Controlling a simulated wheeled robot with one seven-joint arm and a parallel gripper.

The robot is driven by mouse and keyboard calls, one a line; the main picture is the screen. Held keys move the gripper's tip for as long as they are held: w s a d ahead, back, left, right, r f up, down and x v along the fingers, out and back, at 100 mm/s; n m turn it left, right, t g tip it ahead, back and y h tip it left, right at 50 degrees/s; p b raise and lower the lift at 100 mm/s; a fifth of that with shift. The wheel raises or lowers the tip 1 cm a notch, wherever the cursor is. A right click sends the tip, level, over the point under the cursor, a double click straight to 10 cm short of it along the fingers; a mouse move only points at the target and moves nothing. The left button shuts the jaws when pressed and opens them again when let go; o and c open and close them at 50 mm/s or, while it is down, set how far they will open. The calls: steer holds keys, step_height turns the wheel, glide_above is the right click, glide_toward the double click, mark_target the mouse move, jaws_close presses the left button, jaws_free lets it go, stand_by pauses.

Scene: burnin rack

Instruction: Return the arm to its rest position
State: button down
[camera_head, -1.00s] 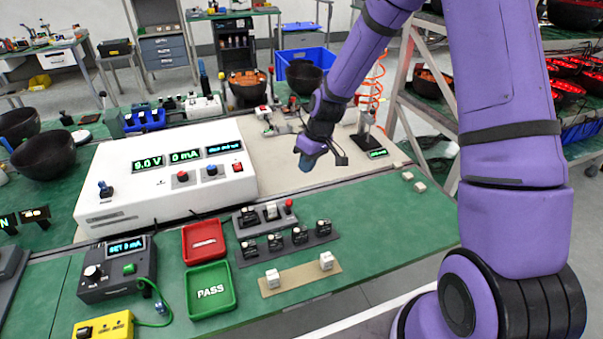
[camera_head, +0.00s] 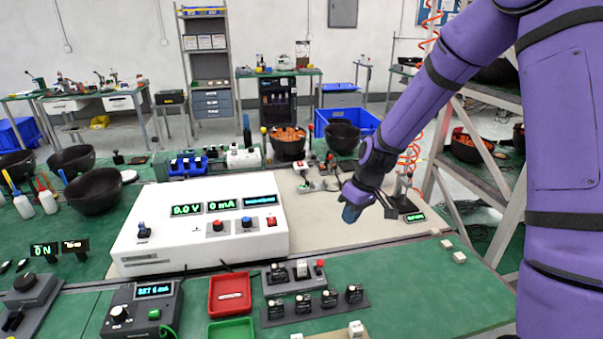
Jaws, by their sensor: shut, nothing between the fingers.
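My purple arm comes in from the right side and reaches down over the bench. My gripper (camera_head: 352,212) is at its lower end, above the beige mat (camera_head: 315,233), to the right of the white power supply box (camera_head: 200,228). The gripper is small in the picture and points down. It is shut, and nothing shows in it. It looks apart from the devices around it.
A red tray (camera_head: 230,294), a green tray (camera_head: 231,330) and a row of switch modules (camera_head: 315,304) lie in front. Dark bowls (camera_head: 94,191) stand at the left. A metal rack (camera_head: 478,150) stands at the right, behind my arm.

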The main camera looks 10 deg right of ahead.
steer(key=s+d+r+m+t+h, duration=0.15)
steer(key=s+r, duration=0.35)
steer(key=r, duration=0.6)
steer(key=s+d+r+m+t+h, duration=0.1)
steer(key=s+r+m, duration=0.1)
steer(key=s+r, duration=0.6)
steer(key=s+d+r+m+t, duration=0.1)
steer(key=s+r+m+t, duration=0.1)
steer(key=s+r, duration=0.6)
steer(key=s, duration=0.7)
steer(key=shift+s+d+r+h, duration=0.15)
steer(key=shift+s+d+h, duration=0.2)
steer(key=shift+d, duration=0.05)
